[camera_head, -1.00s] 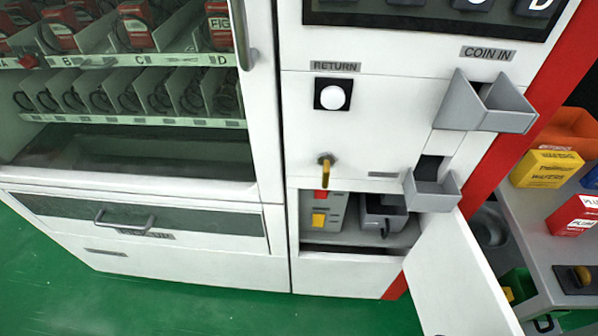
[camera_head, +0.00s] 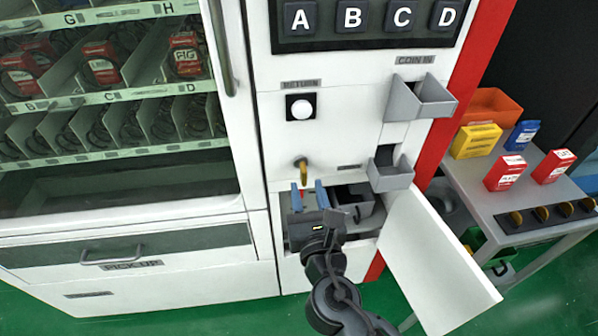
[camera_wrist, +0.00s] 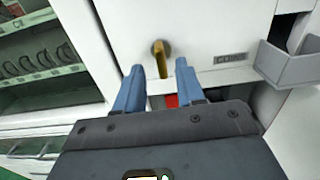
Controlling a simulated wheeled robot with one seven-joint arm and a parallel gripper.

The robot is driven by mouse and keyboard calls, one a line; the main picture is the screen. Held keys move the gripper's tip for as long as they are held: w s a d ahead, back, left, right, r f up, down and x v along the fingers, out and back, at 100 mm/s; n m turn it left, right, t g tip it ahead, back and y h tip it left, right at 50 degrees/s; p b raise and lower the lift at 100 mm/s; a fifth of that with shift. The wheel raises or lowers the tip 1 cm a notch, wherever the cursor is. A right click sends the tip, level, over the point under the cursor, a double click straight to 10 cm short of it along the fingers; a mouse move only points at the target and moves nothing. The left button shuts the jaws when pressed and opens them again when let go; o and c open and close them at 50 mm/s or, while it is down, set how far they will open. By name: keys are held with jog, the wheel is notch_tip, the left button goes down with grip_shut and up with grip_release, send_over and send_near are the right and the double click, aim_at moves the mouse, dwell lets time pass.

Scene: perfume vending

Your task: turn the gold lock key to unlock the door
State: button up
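The gold lock key (camera_head: 302,170) sticks out of the white front panel, below the round return button. My gripper (camera_head: 308,186) is open, with its two blue fingers pointing up toward the key from just below. In the wrist view the gold key (camera_wrist: 160,58) is just ahead of the gap between my fingertips (camera_wrist: 161,68). I see no contact between the fingers and the key. The vending machine's glass door (camera_head: 110,110) stands to the left of the key and looks closed.
A small lower door (camera_head: 435,245) hangs open at right of my arm, beside an open compartment (camera_head: 365,190). Grey coin trays (camera_head: 390,175) jut out to the right of the key. A side table (camera_head: 475,178) holds several boxes and a row of dark knobs.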

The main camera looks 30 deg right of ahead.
aim_at(305, 179)
jog(key=x, duration=0.5)
jog(key=shift+w+d+p, duration=0.2)
jog(key=shift+w+p, duration=0.05)
jog(key=shift+p, duration=0.05)
jog(key=shift+c, duration=0.2)
grip_shut()
